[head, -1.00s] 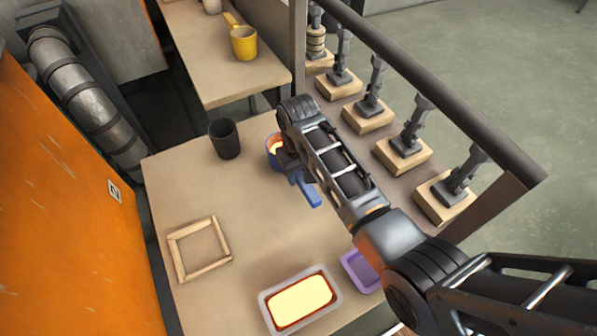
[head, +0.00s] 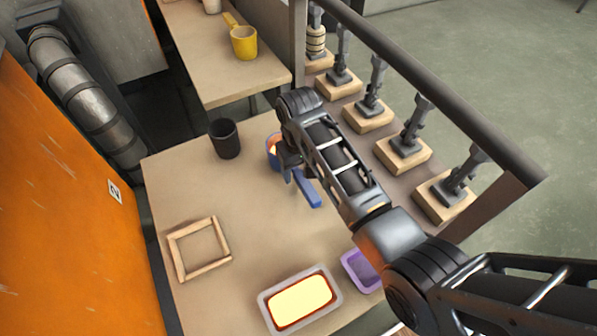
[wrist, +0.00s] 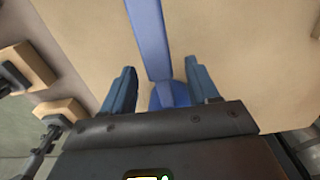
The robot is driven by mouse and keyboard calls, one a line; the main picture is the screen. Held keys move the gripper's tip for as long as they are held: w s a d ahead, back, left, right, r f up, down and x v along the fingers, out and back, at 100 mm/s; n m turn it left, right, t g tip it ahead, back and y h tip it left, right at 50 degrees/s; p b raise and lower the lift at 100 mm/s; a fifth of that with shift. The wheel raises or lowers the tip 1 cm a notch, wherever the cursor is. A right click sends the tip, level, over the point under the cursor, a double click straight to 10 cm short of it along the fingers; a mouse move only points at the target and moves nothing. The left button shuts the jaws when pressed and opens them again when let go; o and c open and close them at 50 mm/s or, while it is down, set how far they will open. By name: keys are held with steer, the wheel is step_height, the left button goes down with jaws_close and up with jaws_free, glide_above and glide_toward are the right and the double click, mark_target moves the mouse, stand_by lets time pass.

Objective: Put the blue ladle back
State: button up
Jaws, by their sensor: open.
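The blue ladle (head: 308,190) is on the near table (head: 250,215), partly hidden behind my arm in the head view. Its cup, with something pale and glowing inside, shows left of my gripper, and its handle points toward the lower right. In the wrist view the blue handle (wrist: 149,40) runs down between my gripper's fingers (wrist: 160,88) to a round blue part at the palm. The two fingers stand apart on either side of the ladle, with gaps visible. In the head view my gripper (head: 287,165) is over the ladle, its fingertips mostly hidden.
A dark cup (head: 225,140), a wooden square frame (head: 184,268), a tray of glowing content (head: 335,282) and a purple tray (head: 352,273) are on the table. A railing (head: 430,85) with several stands runs along the right. A yellow ladle (head: 243,43) is on the far table.

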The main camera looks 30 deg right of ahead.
mark_target(317, 201)
step_height(317, 201, up, 10)
steer(key=shift+r, duration=0.15)
stand_by(0.3)
steer(key=s+f, duration=0.2)
steer(key=s+f+t, duration=0.1)
steer(key=f, duration=0.2)
steer(key=s+f+t, duration=0.1)
steer(key=s+f, duration=0.1)
steer(key=shift+s+f, duration=0.2)
steer(key=shift+s, duration=0.1)
steer(key=shift+t, duration=0.7)
steer(key=s+f, duration=0.1)
steer(key=s, duration=0.1)
steer(key=s+f, duration=0.2)
steer(key=s+t, duration=0.1)
steer(key=s, duration=0.2)
steer(key=s+t, duration=0.1)
steer(key=s, duration=0.3)
steer(key=s+f+t, duration=0.1)
steer(key=s, duration=0.2)
steer(key=shift+s, duration=0.2)
steer(key=s+r+t, duration=0.8)
steer(key=s+r, duration=1.2)
steer(key=r, duration=0.3)
steer(key=shift+s+r, duration=0.25)
steer(key=shift+r, duration=0.15)
